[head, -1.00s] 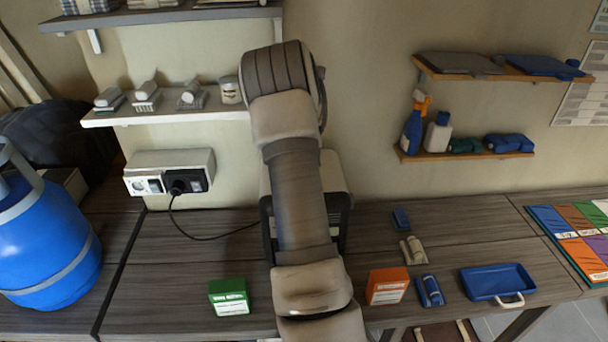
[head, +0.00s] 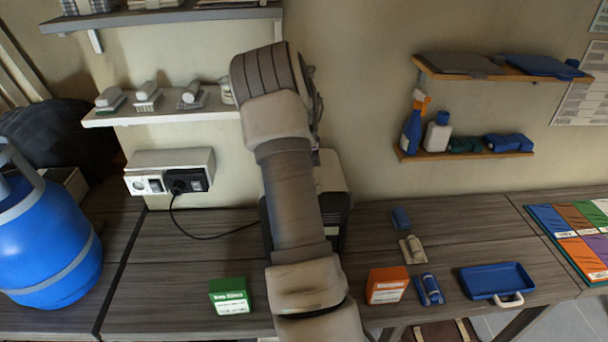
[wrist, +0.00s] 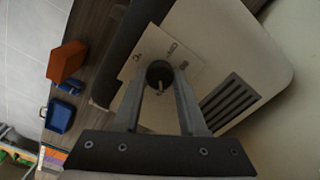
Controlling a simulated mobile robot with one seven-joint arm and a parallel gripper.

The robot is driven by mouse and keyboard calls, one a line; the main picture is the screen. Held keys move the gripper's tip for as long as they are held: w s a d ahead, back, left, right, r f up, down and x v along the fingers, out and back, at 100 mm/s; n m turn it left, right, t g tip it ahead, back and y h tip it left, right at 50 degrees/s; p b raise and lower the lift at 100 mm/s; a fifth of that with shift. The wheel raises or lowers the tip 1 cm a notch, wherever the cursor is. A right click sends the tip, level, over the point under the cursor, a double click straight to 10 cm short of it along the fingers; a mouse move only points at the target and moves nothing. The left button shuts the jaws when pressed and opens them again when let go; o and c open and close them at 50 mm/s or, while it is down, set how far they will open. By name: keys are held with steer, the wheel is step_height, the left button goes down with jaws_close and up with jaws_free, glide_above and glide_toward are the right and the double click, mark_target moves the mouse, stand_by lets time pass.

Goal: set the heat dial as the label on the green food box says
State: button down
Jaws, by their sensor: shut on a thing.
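The green food box (head: 230,295) stands on the bench at the lower left in the head view, with a white label too small to read. The appliance (head: 334,190) stands against the wall, mostly hidden behind my arm. In the wrist view, its pale panel (wrist: 135,70) carries a dark round heat dial (wrist: 159,74) with small marks around it, too blurred to read. My gripper (wrist: 160,88) is shut on the dial, one finger on each side. My arm hides the gripper in the head view.
An orange box (head: 387,285), a blue tray (head: 497,280) and small items lie on the bench to the right. A blue gas bottle (head: 45,245) stands at left. A black cord runs from the wall socket (head: 172,172) towards the appliance. Shelves hang above.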

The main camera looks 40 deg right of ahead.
steer(key=shift+c, duration=2.2)
jaws_free()
steer(key=shift+r, duration=0.1)
step_height(320, 180, up, 17)
steer(key=shift+r, duration=0.15)
